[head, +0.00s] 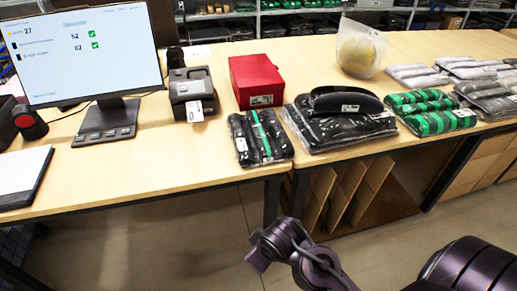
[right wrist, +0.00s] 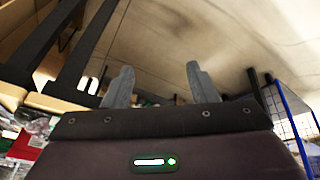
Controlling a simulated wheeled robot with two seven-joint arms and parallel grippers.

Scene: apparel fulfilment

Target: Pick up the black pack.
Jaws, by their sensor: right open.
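A flat black pack in clear plastic (head: 345,130) lies on the table, right of centre in the head view. A glossy black case with a white label (head: 335,100) lies on top of it. A smaller black pack with a green stripe (head: 262,138) lies to its left at the table edge. I cannot tell which one the task names. My right gripper (right wrist: 159,68) is open and empty in the right wrist view, its two grey fingers apart. In the head view part of my right arm is low in front of the table, apart from the packs. My left gripper is not in view.
A red box (head: 256,82) stands behind the striped pack. A label printer (head: 193,92) and a monitor (head: 85,55) stand at left. Green-and-black packs (head: 432,112) and grey packs (head: 418,75) lie at right. A clear bag with a yellowish round thing (head: 360,48) stands behind.

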